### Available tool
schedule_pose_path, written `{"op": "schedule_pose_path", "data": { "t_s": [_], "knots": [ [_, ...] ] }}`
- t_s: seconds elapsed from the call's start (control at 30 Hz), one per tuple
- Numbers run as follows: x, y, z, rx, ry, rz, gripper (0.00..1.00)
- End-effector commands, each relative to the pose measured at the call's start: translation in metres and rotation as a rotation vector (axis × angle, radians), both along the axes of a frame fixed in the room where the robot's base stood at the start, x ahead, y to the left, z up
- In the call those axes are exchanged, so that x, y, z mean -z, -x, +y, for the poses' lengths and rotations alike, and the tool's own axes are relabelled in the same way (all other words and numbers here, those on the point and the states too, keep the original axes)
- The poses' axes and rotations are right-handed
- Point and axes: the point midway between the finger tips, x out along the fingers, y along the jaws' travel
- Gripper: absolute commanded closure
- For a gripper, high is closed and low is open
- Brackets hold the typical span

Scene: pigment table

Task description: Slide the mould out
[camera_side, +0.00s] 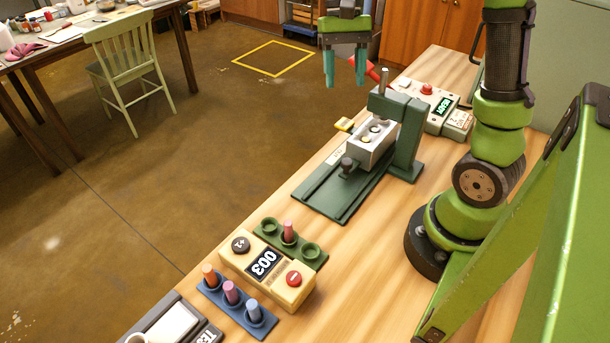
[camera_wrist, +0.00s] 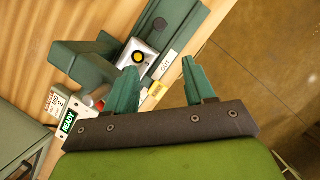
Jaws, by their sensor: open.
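The mould (camera_side: 371,143) is a light grey-white block with round cavities on top and a dark knob (camera_side: 347,165) at its front. It sits on the green base rail (camera_side: 345,195), under the green press frame (camera_side: 405,140). In the wrist view the mould (camera_wrist: 136,46) shows partly, with a yellow-and-black round spot on it. My gripper (camera_side: 346,80) is open and empty, above and behind the press, apart from the mould. In the wrist view its two green fingertips (camera_wrist: 159,64) stand apart with nothing between them.
Behind the press are a control box (camera_side: 435,105) with a red button and a READY display, and a red handle (camera_side: 372,72). In front stand a yellow counter (camera_side: 266,268) reading 003, a green holder (camera_side: 291,245) and a blue holder (camera_side: 237,306) with pigment sticks. Bare wood lies right of the rail.

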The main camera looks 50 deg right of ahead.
Motion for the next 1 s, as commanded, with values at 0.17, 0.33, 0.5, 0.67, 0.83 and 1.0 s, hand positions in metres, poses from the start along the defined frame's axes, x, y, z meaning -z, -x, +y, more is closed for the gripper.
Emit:
{"op": "schedule_pose_path", "data": {
  "t_s": [0.17, 0.33, 0.5, 0.67, 0.83, 1.0],
  "knots": [
    [0.005, 0.006, 0.007, 0.0, -0.024, 0.022, 0.46],
    [0.03, 0.015, 0.015, 0.0, -0.025, 0.023, 0.46],
    [0.065, 0.025, 0.026, -0.001, -0.024, 0.024, 0.46],
    [0.098, 0.034, 0.035, -0.001, -0.024, 0.024, 0.46],
    [0.127, 0.043, 0.044, 0.0, -0.023, 0.022, 0.46],
    [0.146, 0.048, 0.049, 0.001, -0.024, 0.02, 0.46]
  ]
}}
